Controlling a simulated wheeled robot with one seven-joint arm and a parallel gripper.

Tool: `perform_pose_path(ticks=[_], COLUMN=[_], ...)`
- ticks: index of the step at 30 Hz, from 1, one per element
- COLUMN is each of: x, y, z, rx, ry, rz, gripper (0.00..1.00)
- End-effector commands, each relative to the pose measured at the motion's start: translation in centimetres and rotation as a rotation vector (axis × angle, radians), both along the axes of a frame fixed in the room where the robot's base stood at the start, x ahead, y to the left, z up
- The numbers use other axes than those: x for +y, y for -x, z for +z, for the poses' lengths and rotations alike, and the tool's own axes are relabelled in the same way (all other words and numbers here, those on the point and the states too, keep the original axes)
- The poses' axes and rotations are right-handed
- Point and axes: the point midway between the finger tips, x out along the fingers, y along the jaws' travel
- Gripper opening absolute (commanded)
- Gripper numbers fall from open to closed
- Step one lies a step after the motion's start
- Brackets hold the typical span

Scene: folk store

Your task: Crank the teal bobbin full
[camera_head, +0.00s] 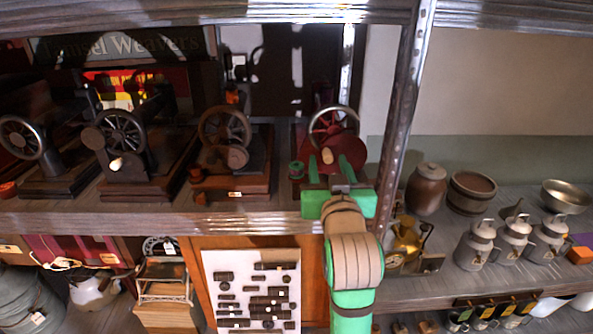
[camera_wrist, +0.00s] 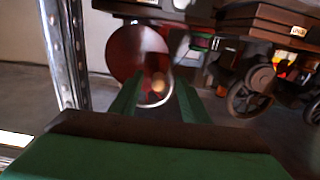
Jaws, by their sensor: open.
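A red bobbin winder with a round red disc (camera_head: 343,148) and a spoked wheel (camera_head: 333,110) behind it stands on the shelf behind my gripper. A tan crank knob (camera_head: 327,156) sticks out from the disc. The disc also shows in the wrist view (camera_wrist: 125,52), with the knob (camera_wrist: 158,83) in front. A small teal bobbin (camera_head: 297,170) sits at the winder's left; its thread fill is too small to tell. My gripper (camera_head: 329,161) is open, its green fingers on either side of the knob in the picture. I cannot tell whether they touch it.
Sewing machines (camera_head: 122,135) on wooden bases stand to the left on the same shelf. A metal upright (camera_head: 405,85) rises close on the right. Beyond it are a brown jar (camera_head: 427,188), a barrel (camera_head: 472,193) and milk cans (camera_head: 478,243).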

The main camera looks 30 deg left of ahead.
Motion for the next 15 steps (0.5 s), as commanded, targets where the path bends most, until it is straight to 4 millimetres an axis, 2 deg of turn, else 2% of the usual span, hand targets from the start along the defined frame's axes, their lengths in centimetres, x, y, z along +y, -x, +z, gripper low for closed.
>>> perform_pose_path(ticks=[15], x=[-2.0], y=[3.0], z=[0.0], rx=[-0.001], ry=[-0.001], rz=[0.000], gripper=[0.42])
